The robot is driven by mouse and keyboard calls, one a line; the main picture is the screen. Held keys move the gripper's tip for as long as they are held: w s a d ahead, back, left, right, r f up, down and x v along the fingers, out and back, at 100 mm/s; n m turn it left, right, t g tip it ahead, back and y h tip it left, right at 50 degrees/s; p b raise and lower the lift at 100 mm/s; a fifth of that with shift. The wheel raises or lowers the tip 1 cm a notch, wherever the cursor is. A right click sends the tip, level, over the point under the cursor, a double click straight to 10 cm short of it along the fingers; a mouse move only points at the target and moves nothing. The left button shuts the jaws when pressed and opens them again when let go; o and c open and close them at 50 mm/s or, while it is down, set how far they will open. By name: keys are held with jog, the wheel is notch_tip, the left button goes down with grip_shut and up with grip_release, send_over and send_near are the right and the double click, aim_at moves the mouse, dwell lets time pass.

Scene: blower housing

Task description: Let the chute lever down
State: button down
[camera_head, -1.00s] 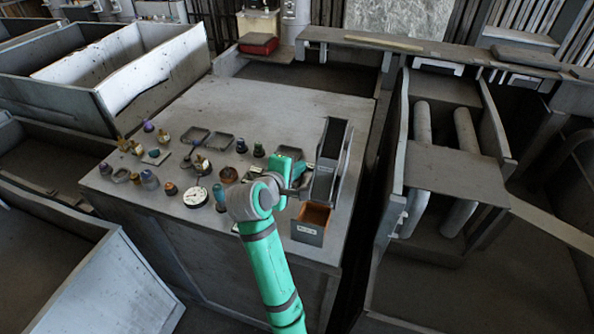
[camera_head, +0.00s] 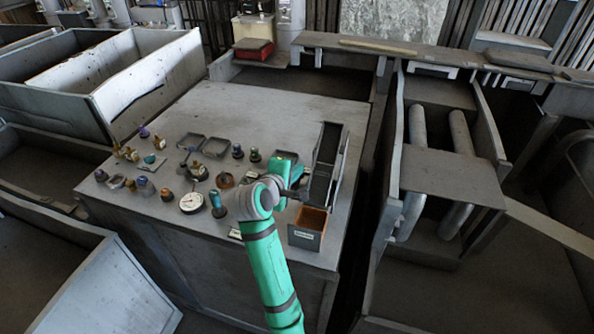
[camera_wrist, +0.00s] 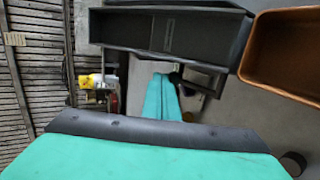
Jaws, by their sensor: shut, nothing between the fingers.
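My gripper (camera_head: 299,192) is at the chute's lower left side, shut and empty, mostly hidden by my teal wrist. I cannot tell whether it touches the chute or the lever.
An orange-lined bin (camera_head: 308,228) stands in front of the chute. A white dial gauge (camera_head: 191,203), a teal-handled item (camera_head: 216,203) and several knobs crowd the bench to the left. The bench's back (camera_head: 275,105) is clear.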

jog(key=shift+r, duration=0.1)
jog(key=s+a+r, duration=0.3)
jog(key=s+r, duration=0.3)
jog(key=r, duration=0.5)
jog(key=shift+s+a+r, duration=0.15)
jog(key=shift+s+a, duration=0.15)
jog(key=shift+a, duration=0.05)
